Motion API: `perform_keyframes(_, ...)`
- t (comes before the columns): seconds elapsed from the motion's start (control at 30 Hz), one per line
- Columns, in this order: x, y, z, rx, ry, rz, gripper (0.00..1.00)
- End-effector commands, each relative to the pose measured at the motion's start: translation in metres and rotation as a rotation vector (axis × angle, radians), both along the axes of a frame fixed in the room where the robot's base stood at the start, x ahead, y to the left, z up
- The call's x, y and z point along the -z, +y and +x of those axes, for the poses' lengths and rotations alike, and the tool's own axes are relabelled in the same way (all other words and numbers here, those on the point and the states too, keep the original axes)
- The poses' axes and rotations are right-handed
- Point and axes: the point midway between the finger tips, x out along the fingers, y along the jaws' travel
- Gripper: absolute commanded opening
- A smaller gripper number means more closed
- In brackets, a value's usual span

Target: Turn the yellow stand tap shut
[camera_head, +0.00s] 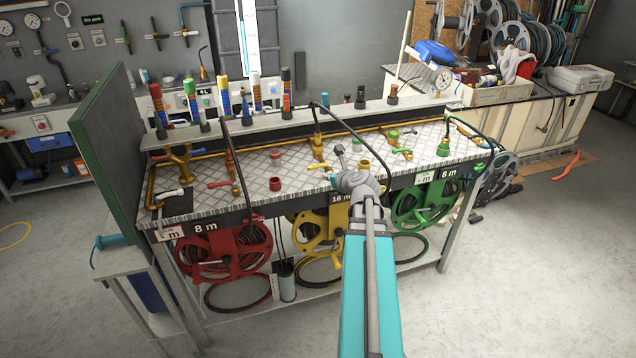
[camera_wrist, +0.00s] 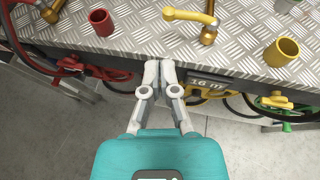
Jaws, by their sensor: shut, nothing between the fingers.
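The yellow stand tap has a yellow lever (camera_head: 317,166) on a brass body, on the checker-plate bench top behind the yellow reel. In the wrist view the yellow lever (camera_wrist: 188,16) points left from its brass body (camera_wrist: 208,36). My gripper (camera_head: 340,150) is shut and empty, just right of the tap in the head view. In the wrist view my gripper (camera_wrist: 160,64) has its tips together at the bench's front edge, apart from the lever and nearer to me. Part of the tap's body is hidden in the head view.
A yellow cup (camera_wrist: 281,52) stands right of the tap and a red cup (camera_wrist: 101,22) left. Red (camera_head: 222,184) and green (camera_head: 403,152) levers flank it on the bench (camera_head: 265,160). A black hose (camera_head: 352,128) arches behind. A green board (camera_head: 105,150) stands at the left end.

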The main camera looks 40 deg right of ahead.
Motion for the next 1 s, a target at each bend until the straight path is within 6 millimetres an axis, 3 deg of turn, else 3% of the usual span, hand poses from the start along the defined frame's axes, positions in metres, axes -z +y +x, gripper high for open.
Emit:
perform_keyframes(0.03, 0.014, 0.002, -0.006, 0.019, -0.032, -0.003, 0.0)
perform_keyframes(0.3, 0.026, 0.0, -0.022, 0.117, -0.17, -0.019, 0.0)
perform_keyframes(1.0, 0.026, -0.004, -0.025, 0.153, -0.212, -0.022, 0.0)
